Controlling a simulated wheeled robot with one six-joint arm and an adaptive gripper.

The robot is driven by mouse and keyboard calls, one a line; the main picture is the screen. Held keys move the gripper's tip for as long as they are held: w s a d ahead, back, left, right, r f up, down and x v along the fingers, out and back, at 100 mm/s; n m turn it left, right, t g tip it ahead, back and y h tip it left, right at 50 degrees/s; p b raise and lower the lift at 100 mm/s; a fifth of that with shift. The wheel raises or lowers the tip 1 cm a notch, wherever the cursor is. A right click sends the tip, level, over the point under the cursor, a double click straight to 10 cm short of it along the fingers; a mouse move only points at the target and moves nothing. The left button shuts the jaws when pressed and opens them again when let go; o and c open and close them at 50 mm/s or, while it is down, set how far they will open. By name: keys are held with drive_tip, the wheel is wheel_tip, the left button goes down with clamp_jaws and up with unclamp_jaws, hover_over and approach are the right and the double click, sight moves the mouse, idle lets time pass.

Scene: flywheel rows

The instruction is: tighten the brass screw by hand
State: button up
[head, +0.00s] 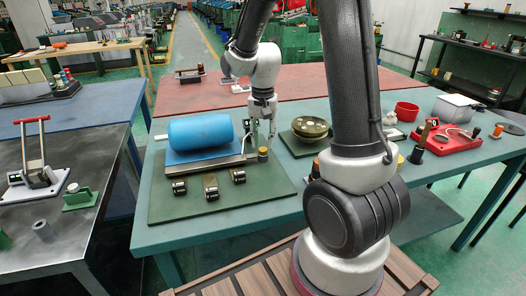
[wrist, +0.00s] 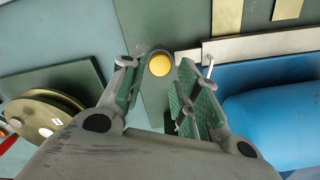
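The brass screw shows in the wrist view as a round yellow top (wrist: 159,65) with a dark rim. In the head view it is a small dark upright knob with a brassy top (head: 263,153), at the right end of the metal strip beside the blue cylinder (head: 200,133). My gripper (head: 259,138) points down just above it. In the wrist view the two fingers of my gripper (wrist: 157,74) are spread apart, with the screw top showing between their tips. I see no contact. The screw's lower part is hidden.
The blue cylinder lies close beside the fingers on a green board (head: 240,205). A stack of round discs (head: 310,127) stands to the right.

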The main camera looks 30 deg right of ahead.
sight(263, 149)
drive_tip(key=shift+o, duration=0.4)
drive_tip(key=o, duration=0.5)
drive_tip(key=shift+r, duration=1.45)
wheel_tip(263, 149, up, 12)
drive_tip(key=s+d+r+n+t, duration=0.1)
drive_tip(key=s+n+t, duration=0.3)
drive_tip(key=s, duration=1.6)
drive_tip(key=r+n, duration=0.1)
drive_tip(key=n, duration=0.2)
drive_tip(key=shift+s+d+r+n, duration=0.2)
drive_tip(key=shift+s+n, duration=0.1)
drive_tip(key=shift+s, duration=0.05)
